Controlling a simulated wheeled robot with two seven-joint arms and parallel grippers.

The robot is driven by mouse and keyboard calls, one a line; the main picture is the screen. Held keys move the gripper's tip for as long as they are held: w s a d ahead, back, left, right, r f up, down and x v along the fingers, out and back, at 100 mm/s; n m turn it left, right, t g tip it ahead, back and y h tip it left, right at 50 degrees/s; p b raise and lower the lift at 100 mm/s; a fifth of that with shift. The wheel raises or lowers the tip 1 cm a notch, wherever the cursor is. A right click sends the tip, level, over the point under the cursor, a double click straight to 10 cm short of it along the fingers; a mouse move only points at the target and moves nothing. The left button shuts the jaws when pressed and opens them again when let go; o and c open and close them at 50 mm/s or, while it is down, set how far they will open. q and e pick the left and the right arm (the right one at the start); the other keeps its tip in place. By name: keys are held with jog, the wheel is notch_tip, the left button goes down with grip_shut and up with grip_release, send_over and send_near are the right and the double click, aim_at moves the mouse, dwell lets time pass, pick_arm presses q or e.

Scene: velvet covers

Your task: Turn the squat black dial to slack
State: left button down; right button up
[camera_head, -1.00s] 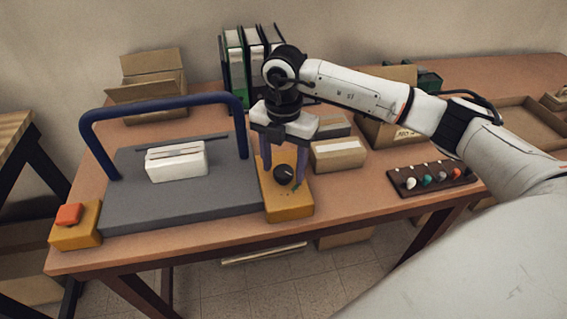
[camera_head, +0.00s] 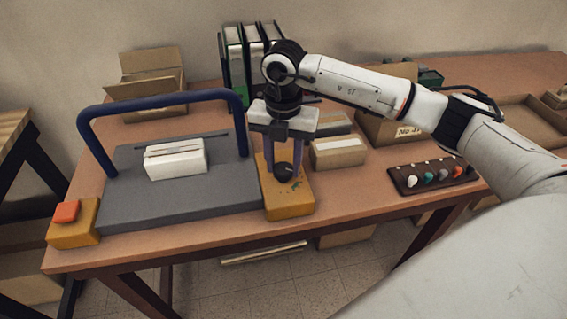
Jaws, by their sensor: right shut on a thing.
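The squat black dial (camera_head: 284,173) sits on top of a yellow-orange box (camera_head: 286,204) at the right end of a grey plate. Small green and dark marks lie on the box top beside the dial. My right gripper (camera_head: 284,168) comes down from above with its purple-grey fingers on both sides of the dial, shut on it. The fingers partly hide the dial's sides, and I cannot make out which mark it points to. My left gripper is not in view.
The grey plate (camera_head: 122,205) carries a blue arch handle (camera_head: 160,101) and a white block (camera_head: 176,161). An orange button (camera_head: 67,211) is at left. Cartons (camera_head: 338,152), binders (camera_head: 232,65) and a dark rack of coloured knobs (camera_head: 434,178) stand around my right arm.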

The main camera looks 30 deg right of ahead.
jog(key=n+b, duration=0.2)
jog(key=n, duration=0.4)
jog(key=n+b, duration=0.2)
jog(key=n, duration=0.4)
jog(key=n+b, duration=0.1)
jog(key=n, duration=0.1)
jog(key=shift+n, duration=0.3)
jog(key=n+b, duration=0.1)
jog(key=n, duration=0.1)
jog(key=shift+n, duration=0.4)
jog(key=n+b, duration=0.1)
jog(key=n, duration=0.2)
jog(key=shift+n, duration=0.3)
jog(key=n, duration=0.3)
jog(key=shift+b, duration=0.35)
jog(key=shift+n, duration=0.7)
jog(key=shift+r, duration=0.1)
jog(key=o, duration=1)
